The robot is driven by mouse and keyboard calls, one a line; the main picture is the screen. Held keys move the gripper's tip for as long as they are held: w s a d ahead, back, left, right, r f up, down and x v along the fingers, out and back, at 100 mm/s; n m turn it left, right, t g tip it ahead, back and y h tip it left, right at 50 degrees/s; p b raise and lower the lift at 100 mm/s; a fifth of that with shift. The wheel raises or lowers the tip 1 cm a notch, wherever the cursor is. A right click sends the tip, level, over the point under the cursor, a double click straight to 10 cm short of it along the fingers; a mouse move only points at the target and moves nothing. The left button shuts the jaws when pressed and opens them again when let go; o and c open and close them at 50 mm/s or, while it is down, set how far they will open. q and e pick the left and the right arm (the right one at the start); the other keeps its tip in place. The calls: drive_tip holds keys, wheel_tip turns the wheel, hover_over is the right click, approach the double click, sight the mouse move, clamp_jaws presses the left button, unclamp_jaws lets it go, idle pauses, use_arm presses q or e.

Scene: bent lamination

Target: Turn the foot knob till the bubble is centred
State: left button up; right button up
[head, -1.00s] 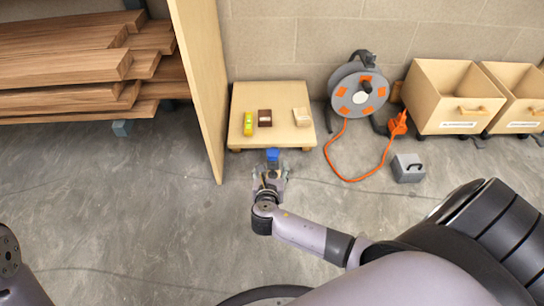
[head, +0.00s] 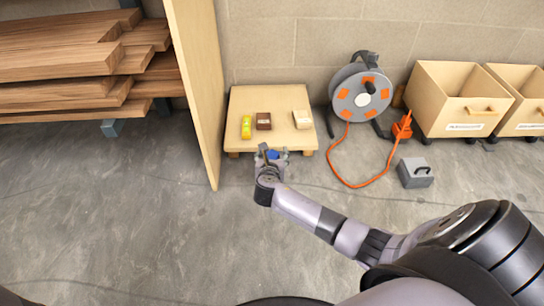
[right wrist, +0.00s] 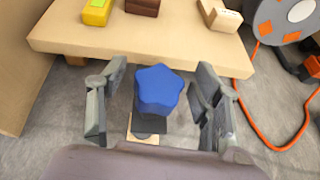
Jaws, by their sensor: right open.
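The blue star-shaped foot knob (right wrist: 158,88) is at the front edge of the low wooden platform in the right wrist view. It shows only partly in the head view (head: 272,154), behind my gripper. My right gripper (right wrist: 160,98) is open, with one finger on each side of the knob and a visible gap to each. In the head view my right gripper (head: 272,160) is at the platform's front edge. The yellow level (head: 246,127) lies on the left of the platform (head: 280,100); its bubble is too small to read. My left gripper is out of view.
A brown block (head: 263,121) and a pale block (head: 302,119) lie on the platform. A wooden panel (head: 195,90) stands close on the left. A cable reel (head: 361,97) with an orange cable and a grey box (head: 415,172) are on the right. The floor in front is clear.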

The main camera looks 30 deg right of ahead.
drive_tip(key=shift+c, duration=0.5)
drive_tip(key=c, duration=1.1)
drive_tip(key=shift+a, duration=0.1)
